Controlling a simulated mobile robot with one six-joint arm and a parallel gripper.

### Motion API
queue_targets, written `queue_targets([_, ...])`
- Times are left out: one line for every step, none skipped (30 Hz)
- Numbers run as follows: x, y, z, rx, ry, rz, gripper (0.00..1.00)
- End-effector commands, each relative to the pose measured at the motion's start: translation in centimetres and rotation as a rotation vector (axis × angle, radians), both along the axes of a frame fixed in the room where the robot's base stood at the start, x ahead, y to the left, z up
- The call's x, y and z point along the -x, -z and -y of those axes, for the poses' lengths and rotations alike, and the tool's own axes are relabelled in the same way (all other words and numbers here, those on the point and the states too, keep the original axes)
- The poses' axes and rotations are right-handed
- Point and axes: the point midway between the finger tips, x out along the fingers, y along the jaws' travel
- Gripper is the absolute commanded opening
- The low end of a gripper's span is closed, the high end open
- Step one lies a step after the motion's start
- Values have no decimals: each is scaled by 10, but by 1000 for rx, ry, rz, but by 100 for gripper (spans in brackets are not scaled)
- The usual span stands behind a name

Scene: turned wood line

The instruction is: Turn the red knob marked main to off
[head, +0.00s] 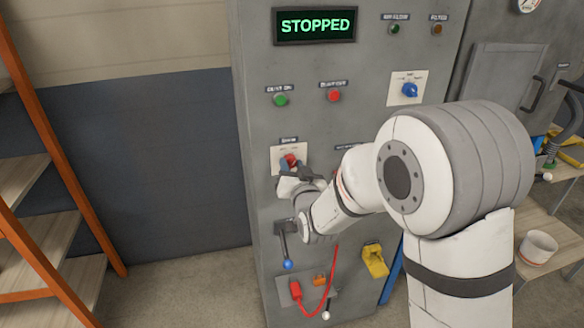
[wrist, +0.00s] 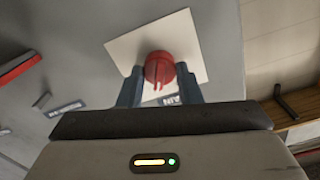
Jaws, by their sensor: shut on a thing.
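The red knob (head: 291,160) sits on a pale square plate (head: 277,153) on the front of the grey cabinet. It also shows in the wrist view (wrist: 159,67), round, with a raised ridge. My gripper (head: 287,171) is at the knob, its two blue-grey fingers (wrist: 159,84) on either side of it and shut on it. The fingers and gripper body cover most of the plate's lettering, so I cannot read which mark the knob points to. A lit display (head: 315,25) on the cabinet reads STOPPED in green.
Green (head: 280,99) and red (head: 334,95) buttons and a blue knob (head: 410,90) are above. A lever with a blue ball (head: 288,264), a red plug with cable (head: 296,290) and a yellow padlock-like part (head: 375,260) are below. Wooden shelves (head: 40,240) stand left.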

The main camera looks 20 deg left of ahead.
Motion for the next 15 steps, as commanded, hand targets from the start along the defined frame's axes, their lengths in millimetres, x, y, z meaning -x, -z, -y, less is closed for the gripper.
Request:
queue_targets([0, 1, -1, 5, -3, 5, 9])
queue_targets([0, 1, -1, 10, -2, 9, 9])
queue_targets([0, 1, 0, 17, -2, 14, 9])
queue_targets([0, 2, 0, 25, -3, 19, 9])
queue_targets([0, 2, 0, 34, -3, 25, 9])
queue_targets([0, 3, 0, 48, -3, 34, 9])
queue_targets([0, 3, 0, 60, -3, 42, 9])
queue_targets([0, 4, 0, 74, -3, 51, 9])
queue_targets([0, 4, 0, 96, -3, 64, 9])
queue_targets([0, 4, 0, 111, -2, 75, 9])
queue_targets([1, 5, 0, 130, -2, 86, 9])
queue_targets([1, 6, 0, 157, -2, 102, 9])
queue_targets([1, 6, 0, 178, -2, 117, 9])
queue_targets([1, 6, 0, 200, -1, 130, 9])
queue_targets([1, 6, 0, 231, -1, 149, 9])
